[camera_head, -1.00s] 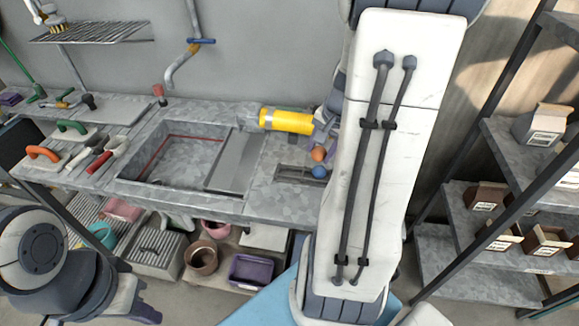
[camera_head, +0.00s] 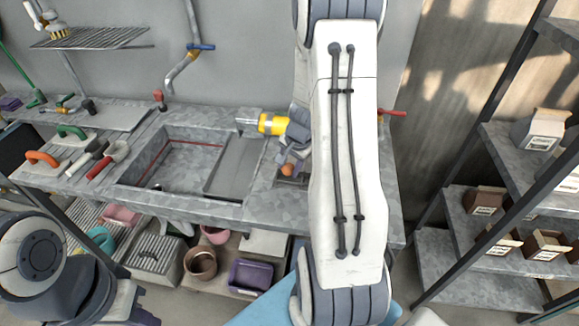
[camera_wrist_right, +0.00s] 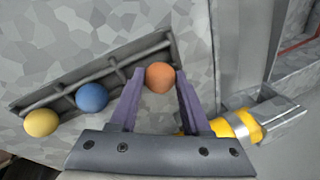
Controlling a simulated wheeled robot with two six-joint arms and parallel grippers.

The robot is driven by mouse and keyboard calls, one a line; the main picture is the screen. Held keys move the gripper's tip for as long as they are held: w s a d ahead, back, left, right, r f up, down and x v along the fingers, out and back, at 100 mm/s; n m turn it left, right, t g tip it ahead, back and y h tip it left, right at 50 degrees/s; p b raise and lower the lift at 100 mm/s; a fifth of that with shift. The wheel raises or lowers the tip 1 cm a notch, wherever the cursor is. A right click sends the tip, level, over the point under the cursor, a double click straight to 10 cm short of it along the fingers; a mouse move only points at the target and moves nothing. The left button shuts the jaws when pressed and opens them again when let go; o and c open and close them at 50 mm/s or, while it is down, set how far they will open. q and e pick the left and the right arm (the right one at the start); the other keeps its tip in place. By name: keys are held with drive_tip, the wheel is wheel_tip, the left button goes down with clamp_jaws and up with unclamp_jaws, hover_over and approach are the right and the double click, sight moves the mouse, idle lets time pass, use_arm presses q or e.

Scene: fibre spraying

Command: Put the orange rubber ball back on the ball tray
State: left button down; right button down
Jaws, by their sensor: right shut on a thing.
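The orange rubber ball (camera_wrist_right: 160,77) is between the purple fingertips of my right gripper (camera_wrist_right: 158,80) in the right wrist view. The gripper is shut on it. The ball also shows in the head view (camera_head: 288,170), just below the gripper. The grey ball tray (camera_wrist_right: 126,72) runs diagonally beneath. A blue ball (camera_wrist_right: 91,97) and a yellow ball (camera_wrist_right: 41,122) sit along it. The orange ball is at the tray's upper right end; I cannot tell whether it touches the tray. My left gripper (camera_head: 142,317) is mostly cut off at the lower left of the head view.
A yellow cylinder with a grey end (camera_head: 270,124) lies close beside the right gripper. The sink (camera_head: 170,170) is left of it. Trowels and floats (camera_head: 90,155) lie further left. A shelf rack with small boxes (camera_head: 485,200) stands at the right.

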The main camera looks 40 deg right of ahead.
drive_tip(key=shift+f, duration=0.2)
drive_tip(key=shift+c, duration=1.8)
unclamp_jaws()
drive_tip(key=shift+r, duration=0.1)
drive_tip(key=shift+r, duration=0.15)
drive_tip(key=p+v, duration=0.1)
drive_tip(key=v, duration=1.1)
drive_tip(key=shift+p, duration=0.4)
